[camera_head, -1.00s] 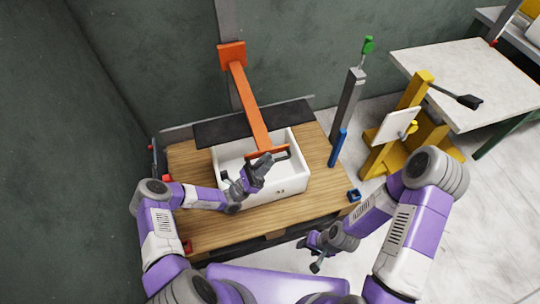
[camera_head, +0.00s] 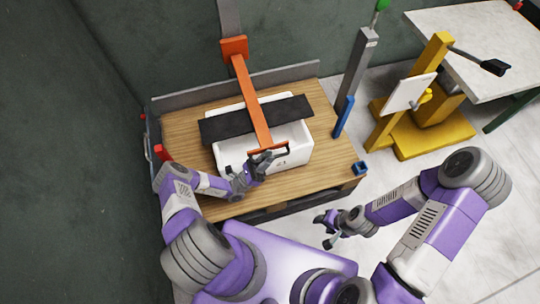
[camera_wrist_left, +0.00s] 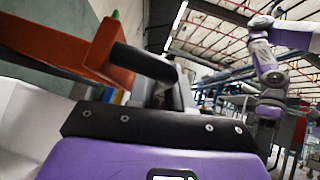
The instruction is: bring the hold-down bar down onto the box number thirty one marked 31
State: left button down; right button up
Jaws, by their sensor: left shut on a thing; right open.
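The white box (camera_head: 296,155) stands on the wooden table; its front mark is small and looks like 31. The hold-down bar is an orange arm (camera_head: 251,98) hinged on a post behind the table, with a dark cross plate (camera_head: 221,126). The plate lies across the box's top, over its opening; I cannot tell whether it touches the rim. My left gripper (camera_head: 269,156) is shut on the dark handle (camera_head: 284,149) at the arm's front end, by the box's front edge. The handle also shows close up in the left wrist view (camera_wrist_left: 145,62). My right gripper (camera_head: 329,231) is open and empty, off the table's front.
The wooden table (camera_head: 190,140) has a low grey back rail. A grey post (camera_head: 357,65) with a green top and a blue lever (camera_head: 343,117) stand at its right. A yellow stand (camera_head: 430,125) is further right, before a white table (camera_head: 480,50).

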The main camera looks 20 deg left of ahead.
pick_arm(q)
jog(key=c, duration=1.4)
grip_release()
jog(key=v, duration=0.7)
jog(key=shift+s+a+f, duration=0.15)
jog(key=shift+f, duration=0.05)
